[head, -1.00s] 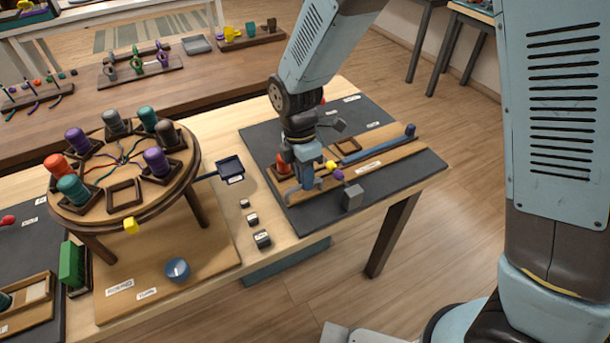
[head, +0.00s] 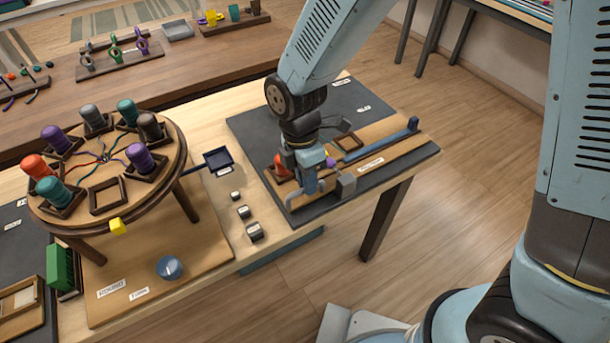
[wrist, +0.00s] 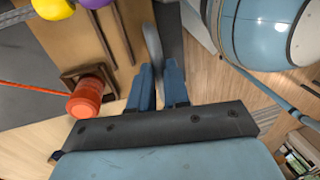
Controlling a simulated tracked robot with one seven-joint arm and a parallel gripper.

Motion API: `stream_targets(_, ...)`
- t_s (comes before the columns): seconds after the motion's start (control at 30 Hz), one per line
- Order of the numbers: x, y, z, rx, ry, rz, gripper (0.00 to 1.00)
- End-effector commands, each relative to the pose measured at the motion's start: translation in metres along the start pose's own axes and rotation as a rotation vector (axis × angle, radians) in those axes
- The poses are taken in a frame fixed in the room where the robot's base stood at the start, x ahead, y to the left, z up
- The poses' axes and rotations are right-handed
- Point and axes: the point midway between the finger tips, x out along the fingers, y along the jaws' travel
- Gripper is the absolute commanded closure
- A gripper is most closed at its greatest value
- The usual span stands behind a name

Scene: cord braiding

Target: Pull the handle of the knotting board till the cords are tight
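The knotting board (head: 385,148) is a long wooden board on the dark mat at the right of the table. My gripper (head: 306,190) is low over its near left end. In the wrist view, my gripper (wrist: 158,72) has its blue fingers close together around a grey curved bar, which looks like the handle (wrist: 153,42). The fingers appear shut on it. An orange spool (wrist: 86,98) in a dark square holder stands left of the fingers, with an orange cord (wrist: 35,88) running left from it. A purple ball (head: 330,162) shows beside the gripper. Cord tightness cannot be judged.
A grey block (head: 345,185) stands close right of my gripper. A blue bar (head: 375,142) lies along the board. The round braiding stand (head: 75,213) with several coloured spools is at the left. Small grey blocks (head: 243,212) sit between the stand and the mat.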

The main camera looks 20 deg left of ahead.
Motion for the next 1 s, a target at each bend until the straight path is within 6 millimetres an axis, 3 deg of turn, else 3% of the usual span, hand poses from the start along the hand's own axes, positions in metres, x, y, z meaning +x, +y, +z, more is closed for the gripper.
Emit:
stream_targets(0.27, 0.001, -0.002, 0.000, -0.001, -0.002, -0.006, 0.60)
stream_targets(0.57, -0.002, -0.001, 0.000, -0.001, -0.001, -0.003, 0.60)
stream_targets(0.77, -0.027, 0.000, 0.001, 0.001, 0.000, 0.000, 0.60)
stream_targets(1.0, -0.075, 0.000, 0.001, 0.000, 0.000, 0.000, 0.60)
